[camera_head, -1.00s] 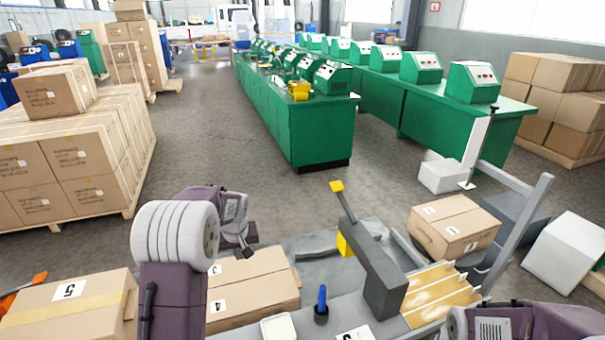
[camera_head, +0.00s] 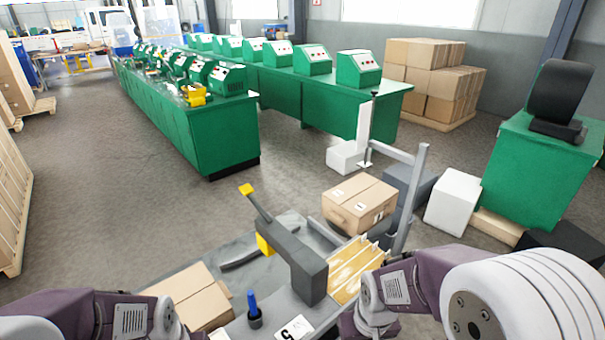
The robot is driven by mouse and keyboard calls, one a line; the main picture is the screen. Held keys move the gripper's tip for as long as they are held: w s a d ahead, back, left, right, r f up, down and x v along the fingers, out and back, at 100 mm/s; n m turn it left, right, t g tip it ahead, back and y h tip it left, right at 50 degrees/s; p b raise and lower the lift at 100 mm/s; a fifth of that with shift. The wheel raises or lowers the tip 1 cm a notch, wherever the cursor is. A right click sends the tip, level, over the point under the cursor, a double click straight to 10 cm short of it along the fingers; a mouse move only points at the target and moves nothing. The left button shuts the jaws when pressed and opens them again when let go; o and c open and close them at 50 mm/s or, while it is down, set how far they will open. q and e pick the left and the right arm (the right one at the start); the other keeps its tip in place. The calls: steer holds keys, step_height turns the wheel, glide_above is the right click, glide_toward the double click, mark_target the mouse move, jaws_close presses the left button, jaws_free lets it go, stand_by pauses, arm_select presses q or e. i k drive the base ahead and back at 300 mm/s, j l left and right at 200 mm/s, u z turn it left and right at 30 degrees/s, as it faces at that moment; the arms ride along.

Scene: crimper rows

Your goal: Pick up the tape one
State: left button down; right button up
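I cannot make out a roll of tape in this view. The grey worktable (camera_head: 229,271) in front of me holds a dark grey device with a yellow-tipped lever (camera_head: 290,258). A blue-handled item (camera_head: 252,303) stands in a dark round holder near the front edge. My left arm crosses the bottom left and my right arm comes in from the bottom right over the table's right side. Neither gripper's fingers show, as both arms run out of the bottom of the picture.
A cardboard box (camera_head: 195,298) lies at the table's left, partly behind my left arm. Another box (camera_head: 360,203) sits beyond the table near a grey metal frame (camera_head: 412,195). Green benches (camera_head: 193,130) stand farther back. The floor at left is open.

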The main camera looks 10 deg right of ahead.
mark_target(335, 262)
steer(key=j+u, duration=0.1)
steer(key=u, duration=0.95)
steer(key=k+l, duration=0.15)
steer(key=l, duration=0.25)
steer(key=k+l+u, duration=0.1)
steer(key=l, duration=0.25)
steer(key=k+l, duration=0.2)
steer(key=l, duration=0.2)
steer(key=k+l+u, duration=0.15)
steer(key=l, duration=0.2)
steer(key=i+l+u, duration=0.1)
steer(key=l, duration=1.2)
steer(key=i+l+u, duration=0.15)
steer(key=l, duration=0.5)
steer(key=i+l, duration=0.15)
